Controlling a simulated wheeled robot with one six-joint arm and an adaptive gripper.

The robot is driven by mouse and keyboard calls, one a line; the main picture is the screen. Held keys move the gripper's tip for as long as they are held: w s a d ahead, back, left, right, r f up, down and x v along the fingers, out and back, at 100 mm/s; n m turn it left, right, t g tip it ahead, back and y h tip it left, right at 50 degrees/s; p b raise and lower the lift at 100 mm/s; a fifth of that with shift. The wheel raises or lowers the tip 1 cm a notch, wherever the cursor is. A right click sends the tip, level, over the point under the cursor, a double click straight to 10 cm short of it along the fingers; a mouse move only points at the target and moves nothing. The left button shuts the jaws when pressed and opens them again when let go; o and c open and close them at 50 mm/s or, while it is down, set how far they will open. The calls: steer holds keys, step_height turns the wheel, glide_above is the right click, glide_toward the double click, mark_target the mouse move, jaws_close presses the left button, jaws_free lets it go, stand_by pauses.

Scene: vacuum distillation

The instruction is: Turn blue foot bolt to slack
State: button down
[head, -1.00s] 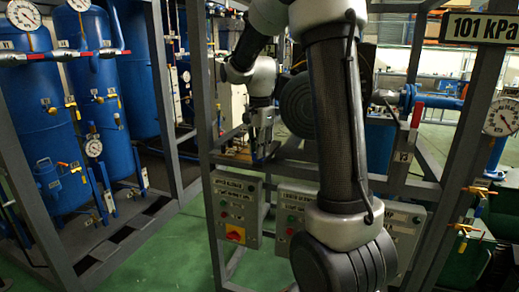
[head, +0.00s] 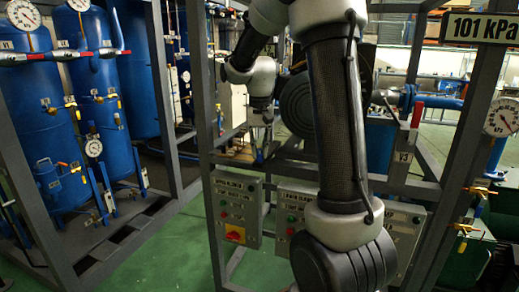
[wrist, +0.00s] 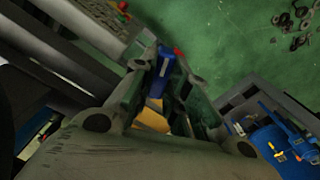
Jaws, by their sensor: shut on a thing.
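In the wrist view my gripper (wrist: 170,75) has its two fingers closed on either side of a narrow blue piece, which looks like the blue foot bolt (wrist: 164,73). A small red spot shows by the right fingertip. A yellow-orange part (wrist: 152,118) lies behind the blue piece, between the finger links. In the head view my gripper (head: 260,150) is small and dark, pointing down by the grey frame behind my arm. The bolt cannot be made out there.
Control boxes (head: 237,208) hang on the grey frame below and left of my arm. Blue tanks (head: 45,130) stand at the left. A gauge (head: 502,118) is at the right. The wrist view shows green floor (wrist: 220,40) with small dark loose parts (wrist: 300,20).

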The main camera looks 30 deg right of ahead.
mark_target(259, 151)
steer(key=shift+n, duration=0.5)
steer(key=c, duration=1.4)
jaws_free()
steer(key=shift+r, duration=0.1)
step_height(259, 151, up, 12)
steer(key=shift+f, duration=0.1)
steer(key=shift+n, duration=0.3)
